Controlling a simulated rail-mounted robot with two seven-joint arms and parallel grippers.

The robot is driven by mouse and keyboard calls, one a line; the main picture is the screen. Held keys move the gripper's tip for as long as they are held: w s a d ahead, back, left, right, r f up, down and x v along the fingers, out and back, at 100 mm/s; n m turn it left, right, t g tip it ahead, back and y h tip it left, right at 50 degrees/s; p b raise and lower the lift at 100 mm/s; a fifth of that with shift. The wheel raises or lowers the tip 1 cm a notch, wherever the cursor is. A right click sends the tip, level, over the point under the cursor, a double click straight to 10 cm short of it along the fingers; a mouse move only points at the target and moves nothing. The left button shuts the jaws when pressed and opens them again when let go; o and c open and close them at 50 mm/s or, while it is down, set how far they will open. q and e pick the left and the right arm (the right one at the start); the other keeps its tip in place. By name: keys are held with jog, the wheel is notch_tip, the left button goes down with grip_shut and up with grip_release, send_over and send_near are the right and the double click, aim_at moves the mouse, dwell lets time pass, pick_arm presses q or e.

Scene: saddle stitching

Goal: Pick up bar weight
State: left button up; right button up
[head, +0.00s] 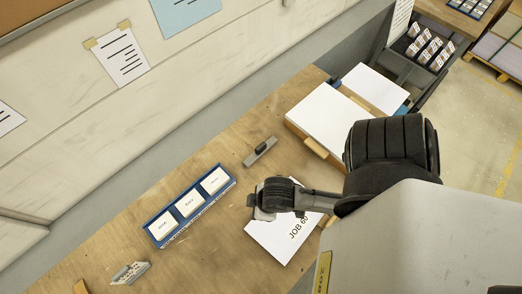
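The bar weight (265,151) looks like a small grey bar with a dark knob on top. It lies on the wooden bench, behind the white JOB sheet. My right gripper (257,206) hangs over the left part of the JOB sheet, nearer than the bar weight and apart from it. Its fingers are small and partly hidden by the wrist, so I cannot tell whether they are open or shut. My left gripper is not in view.
A blue tray (158,240) with white card stacks stands left of the JOB sheet (286,249). A large white paper stack (333,117) lies at the right. A small grey item (130,272) is at lower left. Bare bench (222,143) surrounds the bar weight.

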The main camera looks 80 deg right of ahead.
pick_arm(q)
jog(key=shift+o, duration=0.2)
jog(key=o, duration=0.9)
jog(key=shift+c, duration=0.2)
